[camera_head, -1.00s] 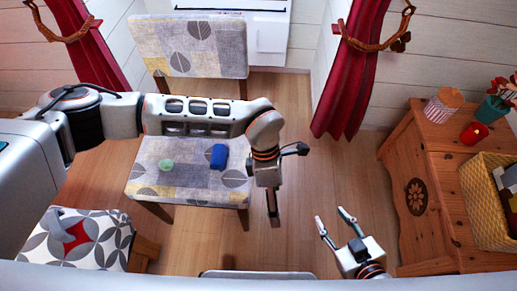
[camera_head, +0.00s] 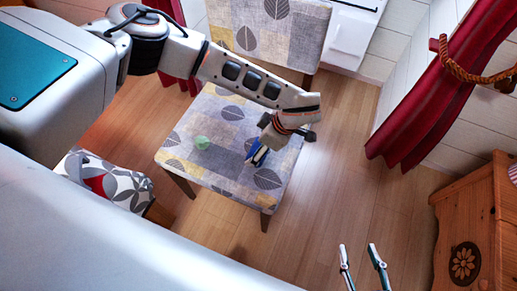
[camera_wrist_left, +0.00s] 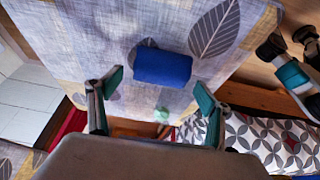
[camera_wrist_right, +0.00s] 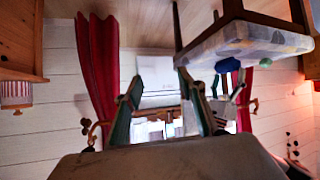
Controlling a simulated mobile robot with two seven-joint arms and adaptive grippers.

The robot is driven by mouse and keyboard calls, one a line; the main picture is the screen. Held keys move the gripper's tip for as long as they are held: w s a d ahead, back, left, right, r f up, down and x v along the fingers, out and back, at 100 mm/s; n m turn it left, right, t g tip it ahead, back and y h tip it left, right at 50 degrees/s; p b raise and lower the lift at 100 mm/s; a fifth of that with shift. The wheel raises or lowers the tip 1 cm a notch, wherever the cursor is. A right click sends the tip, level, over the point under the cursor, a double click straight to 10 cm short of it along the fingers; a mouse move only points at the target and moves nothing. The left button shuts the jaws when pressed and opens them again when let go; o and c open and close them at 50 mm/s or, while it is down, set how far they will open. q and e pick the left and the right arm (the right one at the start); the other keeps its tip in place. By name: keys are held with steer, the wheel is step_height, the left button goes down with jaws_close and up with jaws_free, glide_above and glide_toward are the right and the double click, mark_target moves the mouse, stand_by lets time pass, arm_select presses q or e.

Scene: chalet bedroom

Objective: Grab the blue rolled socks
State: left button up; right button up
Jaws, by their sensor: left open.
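The blue rolled socks (camera_wrist_left: 162,66) lie on the patterned seat of a chair (camera_head: 190,135), between leaf prints. In the left wrist view they are in full sight, just beyond the open fingertips. My left gripper (camera_wrist_left: 157,88) is open and empty, reaching over the seat towards the socks with a finger on each side of the approach. In the head view this gripper (camera_head: 260,156) partly hides the socks. The right wrist view shows the socks (camera_wrist_right: 228,65) on the seat from low down. My right gripper (camera_head: 359,252) is open and empty, away from the chair over the floor.
A small green thing (camera_head: 202,142) lies on the seat left of the socks. The chair's backrest (camera_head: 268,30) rises behind. A patterned stool (camera_head: 125,185) stands at the left, a wooden dresser (camera_head: 470,220) at the right. The wooden floor between is clear.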

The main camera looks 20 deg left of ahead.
mark_target(258, 147)
arm_select(q)
steer(key=x, duration=0.3)
steer(key=shift+s+f+b, duration=0.1)
steer(key=shift+f+b, duration=0.15)
steer(key=shift+b, duration=0.05)
steer(key=shift+r, duration=0.2)
steer(key=c, duration=1.1)
arm_select(e)
steer(key=shift+w+a+r, duration=0.35)
steer(key=shift+a, duration=0.15)
